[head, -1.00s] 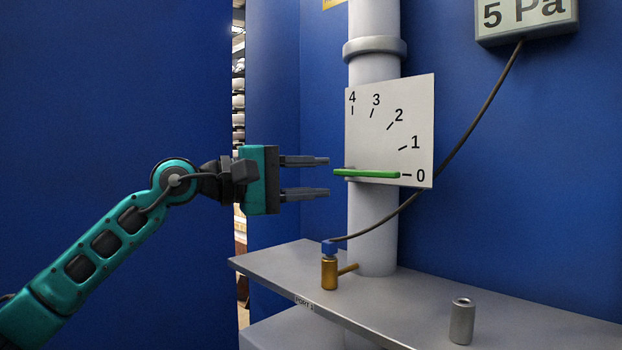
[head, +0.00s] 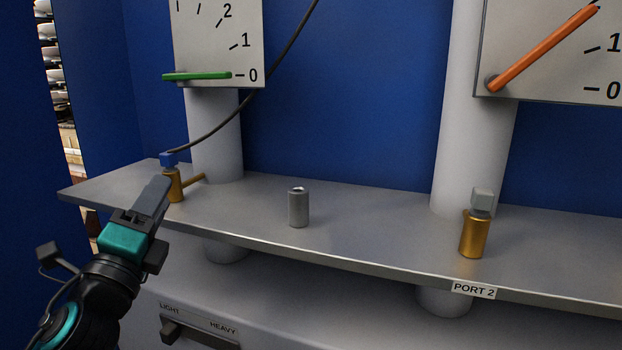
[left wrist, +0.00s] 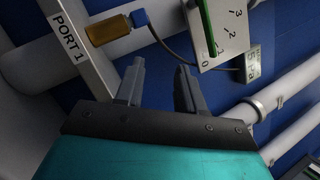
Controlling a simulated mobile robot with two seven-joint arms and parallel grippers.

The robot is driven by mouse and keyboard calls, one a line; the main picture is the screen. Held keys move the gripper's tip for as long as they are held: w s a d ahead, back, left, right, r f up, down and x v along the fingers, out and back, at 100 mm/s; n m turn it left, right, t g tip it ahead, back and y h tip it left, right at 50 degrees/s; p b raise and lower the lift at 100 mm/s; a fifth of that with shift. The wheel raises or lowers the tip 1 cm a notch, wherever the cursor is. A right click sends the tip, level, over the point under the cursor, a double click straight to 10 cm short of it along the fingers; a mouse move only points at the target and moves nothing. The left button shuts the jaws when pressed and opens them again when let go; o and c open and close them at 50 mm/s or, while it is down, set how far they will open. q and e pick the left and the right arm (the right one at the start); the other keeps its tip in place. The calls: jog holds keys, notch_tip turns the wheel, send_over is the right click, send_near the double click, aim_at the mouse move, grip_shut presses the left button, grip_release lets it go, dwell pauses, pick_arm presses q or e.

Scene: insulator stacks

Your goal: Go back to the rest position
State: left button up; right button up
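My left gripper (head: 150,207) is in front of the shelf's left part in the head view, below the dial with the green handle. In the left wrist view its two fingers (left wrist: 160,88) stand apart with nothing between them. The green handle (head: 198,76) lies at 0 on its dial plate (head: 245,45); it also shows in the left wrist view (left wrist: 207,25). The brass port fitting with a blue connector (head: 169,159) stands just beyond the gripper, apart from it as far as the left wrist view shows. My right gripper is not in view.
A grey shelf (head: 350,215) runs across, with a loose metal cylinder (head: 299,208) on it. At right, a brass fitting (head: 474,236) with a grey cap stands by PORT 2, below an orange handle (head: 545,48). A light/heavy switch (head: 200,332) sits below.

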pick_arm(q)
jog(key=s+a+f+n+g+y, duration=0.1)
jog(key=s+f+n+g+y, duration=0.15)
jog(key=f+n, duration=0.4)
jog(key=s+a+f+n+g+y, duration=0.1)
jog(key=s+f+n+g, duration=0.3)
jog(key=f, duration=0.5)
jog(key=s+f+n+g+y, duration=0.1)
jog(key=s+f+n+g, duration=0.35)
jog(key=f, duration=0.35)
jog(key=s+d+f+n+g+h, duration=0.1)
jog(key=s+d+f+n+g, duration=0.1)
jog(key=s+f+n+g, duration=0.45)
jog(key=s+d+f+n+g+h, duration=0.15)
jog(key=s+f, duration=0.25)
jog(key=s, duration=0.6)
jog(key=w+d+r+m+t+h+p, duration=0.1)
jog(key=w+d+r+t+p, duration=0.1)
jog(key=w+t+p, duration=0.5)
jog(key=d+p, duration=0.1)
jog(key=p, duration=0.2)
jog(key=shift+h+p, duration=0.3)
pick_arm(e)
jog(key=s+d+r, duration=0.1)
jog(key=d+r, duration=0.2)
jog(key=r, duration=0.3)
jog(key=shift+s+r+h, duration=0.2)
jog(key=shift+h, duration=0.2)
